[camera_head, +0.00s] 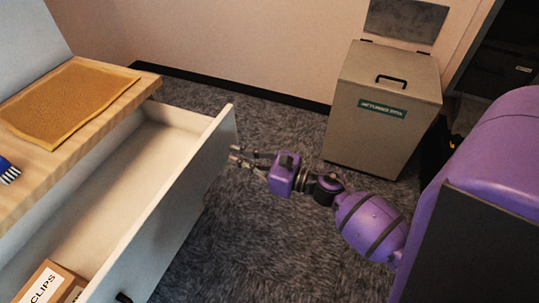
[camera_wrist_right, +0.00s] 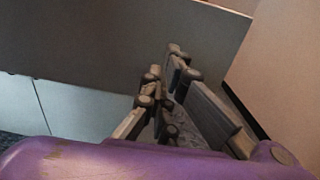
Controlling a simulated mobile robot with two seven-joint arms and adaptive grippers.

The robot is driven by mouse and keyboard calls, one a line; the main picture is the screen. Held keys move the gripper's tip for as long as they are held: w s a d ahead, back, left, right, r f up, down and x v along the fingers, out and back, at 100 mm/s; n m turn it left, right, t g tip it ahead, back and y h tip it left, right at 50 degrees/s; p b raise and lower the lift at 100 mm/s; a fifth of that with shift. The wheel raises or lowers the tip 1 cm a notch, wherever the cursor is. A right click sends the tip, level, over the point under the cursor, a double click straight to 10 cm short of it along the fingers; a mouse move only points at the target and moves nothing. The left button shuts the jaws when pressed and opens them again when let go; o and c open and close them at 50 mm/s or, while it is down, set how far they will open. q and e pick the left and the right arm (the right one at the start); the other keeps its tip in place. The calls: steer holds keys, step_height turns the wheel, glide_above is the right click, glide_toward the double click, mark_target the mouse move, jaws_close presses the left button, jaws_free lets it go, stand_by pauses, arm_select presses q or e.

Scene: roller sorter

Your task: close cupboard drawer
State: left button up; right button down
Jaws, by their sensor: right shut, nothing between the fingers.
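The cupboard drawer (camera_head: 180,195) is pulled open, and its pale front panel runs from near the bottom edge up to the middle of the head view. A dark handle (camera_head: 123,297) shows on that panel at the bottom. My right gripper (camera_head: 236,154) is shut and empty, outside the drawer by the far end of the front panel. In the right wrist view its fingertips (camera_wrist_right: 164,64) point at a grey surface, probably this panel; I cannot tell whether they touch it. My left gripper is not in view.
A box marked CLIPS (camera_head: 48,284) lies inside the drawer. The wooden top (camera_head: 60,165) carries a tan envelope (camera_head: 65,100) and a blue brush (camera_head: 8,171). Carpet (camera_head: 270,240) lies clear before the drawer.

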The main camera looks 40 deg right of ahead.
mark_target(219, 153)
steer(key=shift+x, duration=1.45)
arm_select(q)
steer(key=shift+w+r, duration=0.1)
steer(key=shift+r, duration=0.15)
arm_select(e)
steer(key=shift+w+a, duration=0.1)
steer(key=shift+w+a, duration=0.3)
steer(key=shift+w, duration=0.25)
steer(key=b+x, duration=0.4)
steer(key=x, duration=1.2)
steer(key=shift+w+a+f, duration=0.1)
steer(key=shift+w+f, duration=0.05)
steer(key=shift+w, duration=0.2)
steer(key=b+x, duration=0.2)
steer(key=x, duration=0.5)
steer(key=shift+w, duration=0.15)
steer(key=shift+w+a, duration=0.3)
steer(key=shift+w, duration=0.15)
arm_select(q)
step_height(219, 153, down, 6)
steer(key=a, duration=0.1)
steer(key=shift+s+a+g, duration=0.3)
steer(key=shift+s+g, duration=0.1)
arm_select(e)
steer(key=shift+r, duration=0.25)
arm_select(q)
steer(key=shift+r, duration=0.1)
